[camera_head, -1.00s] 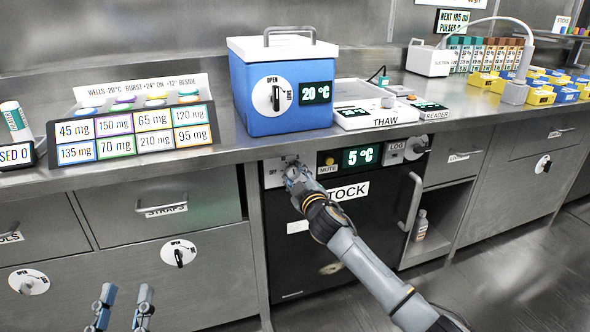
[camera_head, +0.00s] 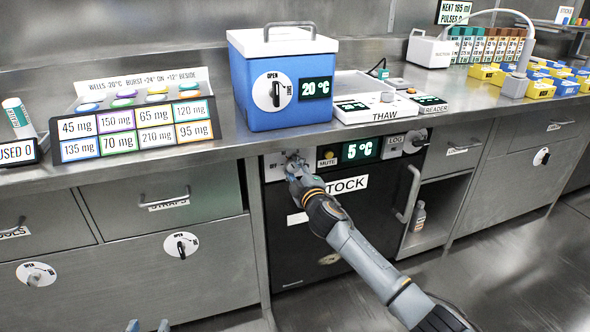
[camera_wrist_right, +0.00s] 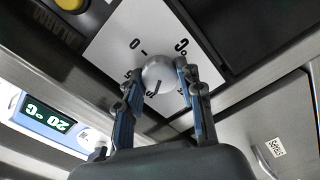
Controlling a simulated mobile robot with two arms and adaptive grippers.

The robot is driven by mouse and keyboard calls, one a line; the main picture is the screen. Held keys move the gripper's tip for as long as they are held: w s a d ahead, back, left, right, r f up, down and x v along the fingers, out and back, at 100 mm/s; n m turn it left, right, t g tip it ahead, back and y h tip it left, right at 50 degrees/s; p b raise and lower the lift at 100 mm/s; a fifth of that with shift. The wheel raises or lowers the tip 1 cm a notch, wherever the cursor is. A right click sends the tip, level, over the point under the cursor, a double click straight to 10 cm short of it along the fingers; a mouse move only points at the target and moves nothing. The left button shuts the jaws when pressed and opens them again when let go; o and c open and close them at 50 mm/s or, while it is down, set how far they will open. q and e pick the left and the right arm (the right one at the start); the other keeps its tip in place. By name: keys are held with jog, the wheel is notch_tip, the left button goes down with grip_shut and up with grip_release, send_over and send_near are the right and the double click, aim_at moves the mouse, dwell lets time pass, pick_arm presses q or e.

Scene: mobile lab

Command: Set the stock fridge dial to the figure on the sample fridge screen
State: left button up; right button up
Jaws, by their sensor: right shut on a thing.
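The stock fridge (camera_head: 350,225) is a dark-fronted unit under the counter, labelled STOCK, and its screen (camera_head: 360,150) reads 5 °C. Its dial (camera_wrist_right: 158,72) is a round silver knob on a white plate with printed figures, partly hidden by my fingers. My right gripper (camera_wrist_right: 160,92) is shut on this dial; in the head view the gripper (camera_head: 294,167) covers it. A blue box (camera_head: 285,112) with a white lid stands on the counter above; its screen (camera_head: 315,88) reads 20 °C. I see no sample fridge label. My left gripper (camera_head: 148,326) barely shows at the bottom edge, fingertips apart, empty.
The counter edge overhangs the dial. A dose rack (camera_head: 140,128) stands at the left.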

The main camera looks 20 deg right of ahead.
jog(key=shift+f, duration=0.1)
jog(key=o, duration=1.2)
jog(key=s, duration=1.2)
jog(key=shift+d, duration=0.2)
